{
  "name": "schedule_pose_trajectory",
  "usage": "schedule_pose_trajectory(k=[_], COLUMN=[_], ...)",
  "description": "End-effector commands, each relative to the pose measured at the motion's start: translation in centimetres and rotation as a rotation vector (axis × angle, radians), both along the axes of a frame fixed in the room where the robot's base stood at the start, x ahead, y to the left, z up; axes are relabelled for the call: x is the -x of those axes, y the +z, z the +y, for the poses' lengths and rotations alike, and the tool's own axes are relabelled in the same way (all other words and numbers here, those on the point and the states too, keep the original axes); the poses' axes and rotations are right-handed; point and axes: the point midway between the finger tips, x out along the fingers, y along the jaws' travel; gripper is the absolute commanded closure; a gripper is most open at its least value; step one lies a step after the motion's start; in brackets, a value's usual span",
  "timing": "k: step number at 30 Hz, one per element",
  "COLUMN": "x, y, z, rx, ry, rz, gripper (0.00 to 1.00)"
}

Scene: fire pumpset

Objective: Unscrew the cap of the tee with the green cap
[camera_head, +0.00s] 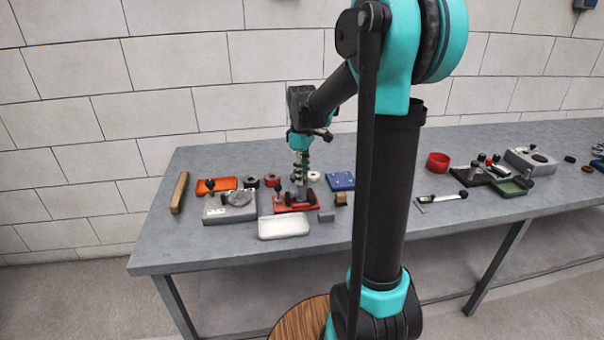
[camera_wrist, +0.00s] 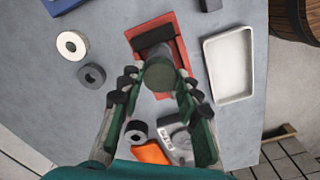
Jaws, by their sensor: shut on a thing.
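A round dark grey-green cap (camera_wrist: 159,75) shows between the fingertips in the wrist view, over a red tray-like base (camera_wrist: 134,38) with black blocks on it. My gripper (camera_wrist: 157,82) is shut on this cap, with its green-padded fingers on either side. In the head view my gripper (camera_head: 300,170) points down over the red base (camera_head: 296,207) on the table. The tee's body below the cap is hidden, and I cannot tell whether the cap is seated or raised.
A white tray (camera_wrist: 245,93) lies beside the red base. White (camera_wrist: 72,44) and dark (camera_wrist: 92,75) rings lie on the other side. A grey fixture (camera_head: 230,212), orange tray (camera_head: 217,184), blue plate (camera_head: 341,180) and wooden bar (camera_head: 180,192) surround it.

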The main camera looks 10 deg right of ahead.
Motion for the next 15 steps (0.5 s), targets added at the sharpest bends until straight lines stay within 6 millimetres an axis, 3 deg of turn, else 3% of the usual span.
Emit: schedule_pose_trajectory(k=[6, 15], x=[0.00, 0.00], y=[0.01, 0.01], z=[0.01, 0.01], rx=[0.000, 0.000], ry=[0.174, 0.187], rz=[0.000, 0.000], gripper=[1.00, 1.00])
